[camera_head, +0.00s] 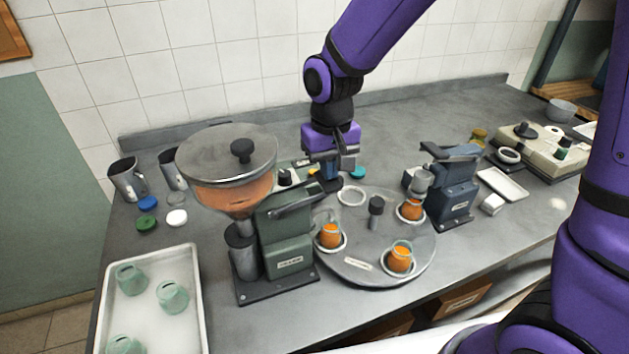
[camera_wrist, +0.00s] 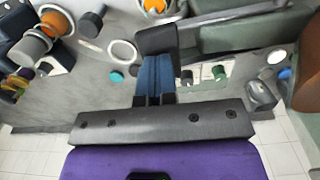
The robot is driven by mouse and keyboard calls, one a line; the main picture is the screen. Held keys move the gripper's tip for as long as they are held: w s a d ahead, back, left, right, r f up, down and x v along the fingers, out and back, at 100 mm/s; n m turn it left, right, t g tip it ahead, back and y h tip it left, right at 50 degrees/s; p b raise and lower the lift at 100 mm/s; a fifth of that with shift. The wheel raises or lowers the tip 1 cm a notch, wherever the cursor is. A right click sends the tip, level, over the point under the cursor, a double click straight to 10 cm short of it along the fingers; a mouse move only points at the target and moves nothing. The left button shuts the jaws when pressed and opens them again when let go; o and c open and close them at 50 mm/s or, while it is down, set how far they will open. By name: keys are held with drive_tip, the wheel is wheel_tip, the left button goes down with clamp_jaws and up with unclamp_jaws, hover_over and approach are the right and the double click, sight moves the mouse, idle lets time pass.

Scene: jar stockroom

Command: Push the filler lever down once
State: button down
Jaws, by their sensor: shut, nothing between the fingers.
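The filler (camera_head: 290,240) is a green machine with a lidded hopper of orange contents at the left of the turntable. Its grey lever (camera_head: 292,199) slants up to the right from the top; it also shows in the wrist view (camera_wrist: 225,20). My gripper (camera_head: 331,184) is shut and empty, pointing down beside the lever's free end. In the wrist view the shut fingers (camera_wrist: 155,65) reach to the lever's end. I cannot tell whether they touch it. The nozzle area is partly hidden by the filler body.
The turntable (camera_head: 350,265) carries several orange-filled jars in ring seats. A blue lever machine (camera_head: 455,195) stands at its right. A white tray (camera_head: 195,300) with green jars is at front left.

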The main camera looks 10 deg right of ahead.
drive_tip(key=shift+r, duration=1.4)
drive_tip(key=shift+r, duration=2.5)
drive_tip(key=s+d+r+m+t, duration=0.1)
drive_tip(key=s+d+r+t, duration=0.1)
drive_tip(key=s+d+r, duration=0.3)
drive_tip(key=s+d+r+m+t, duration=0.1)
drive_tip(key=s+d+r+t, duration=0.2)
drive_tip(key=s+d, duration=1)
wheel_tip(320, 180, up, 4)
drive_tip(key=shift+d+f, duration=0.2)
drive_tip(key=shift+d, duration=0.2)
